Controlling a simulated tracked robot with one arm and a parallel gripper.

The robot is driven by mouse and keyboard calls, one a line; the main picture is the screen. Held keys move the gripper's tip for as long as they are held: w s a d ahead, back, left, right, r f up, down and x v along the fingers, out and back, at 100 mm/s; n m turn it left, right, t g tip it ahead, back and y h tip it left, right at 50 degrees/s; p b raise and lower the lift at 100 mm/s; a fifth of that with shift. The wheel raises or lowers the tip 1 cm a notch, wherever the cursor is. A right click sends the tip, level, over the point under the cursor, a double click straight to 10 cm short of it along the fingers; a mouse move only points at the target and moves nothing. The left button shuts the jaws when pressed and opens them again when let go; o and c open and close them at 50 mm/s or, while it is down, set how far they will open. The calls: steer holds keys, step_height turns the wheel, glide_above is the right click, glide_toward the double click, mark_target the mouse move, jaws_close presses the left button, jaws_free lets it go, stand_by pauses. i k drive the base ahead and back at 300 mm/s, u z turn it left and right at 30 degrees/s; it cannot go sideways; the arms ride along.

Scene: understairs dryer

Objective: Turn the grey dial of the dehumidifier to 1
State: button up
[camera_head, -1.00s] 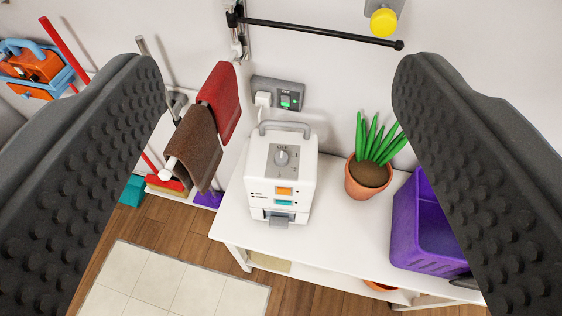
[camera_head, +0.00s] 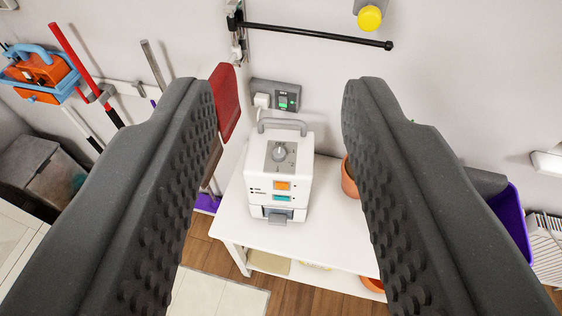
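The white dehumidifier (camera_head: 277,185) stands on a white table, seen between my fingers and farther off. Its grey dial (camera_head: 279,152) sits on a grey panel on the sloped upper face, below the carry handle. The marks around the dial are too small to read. An orange button (camera_head: 282,186) and a teal button (camera_head: 283,198) are below it. My gripper (camera_head: 283,88) is open and empty, its two dark studded fingers left and right of the dehumidifier in the picture, nearer the camera and not touching it.
A terracotta pot (camera_head: 349,180) and a purple bin (camera_head: 512,215) are partly hidden by my right finger. A socket (camera_head: 284,96) and a black rail (camera_head: 315,33) are on the wall behind.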

mark_target(279, 153)
steer(key=u, duration=0.1)
steer(key=k, duration=0.3)
steer(key=z, duration=0.25)
steer(key=i, duration=1.25)
steer(key=u, duration=0.25)
